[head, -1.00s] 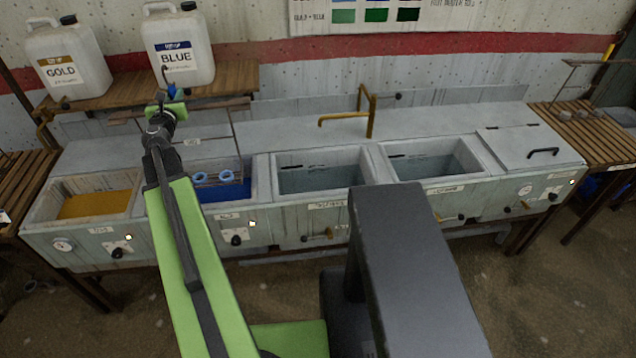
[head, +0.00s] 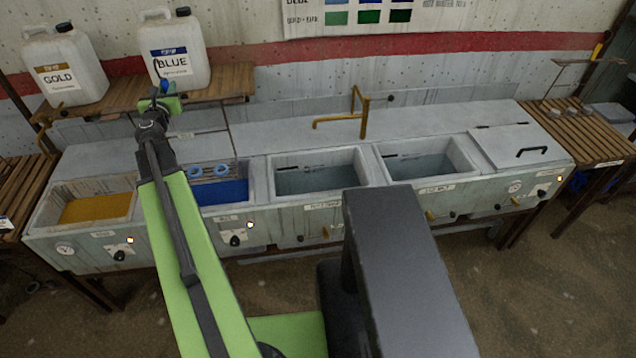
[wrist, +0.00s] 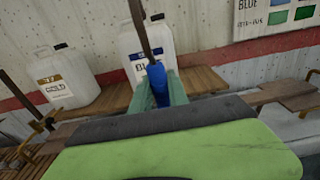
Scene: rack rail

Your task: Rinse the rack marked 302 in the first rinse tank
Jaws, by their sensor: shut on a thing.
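My gripper (head: 161,96) is shut on a blue grip (wrist: 157,84) with a dark rod, in front of the BLUE jug. A thin dark rack frame (head: 230,130) hangs from it, partly hidden by my arm. Two light-blue rings (head: 207,170) hang low on the rack, over the blue dye tank (head: 225,190). I cannot tell whether they touch the liquid. No number is readable on the rack. The open water tank (head: 318,178) right of the blue one appears to be the first rinse tank. It holds greyish water and no rack.
A gold tank (head: 95,208) is at left. A second water tank (head: 425,165) and a lidded tank (head: 515,148) are at right. A brass tap (head: 358,110) rises behind the rinse tanks. Jugs (head: 65,68) stand on a shelf (head: 120,92). A slatted table (head: 575,130) stands far right.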

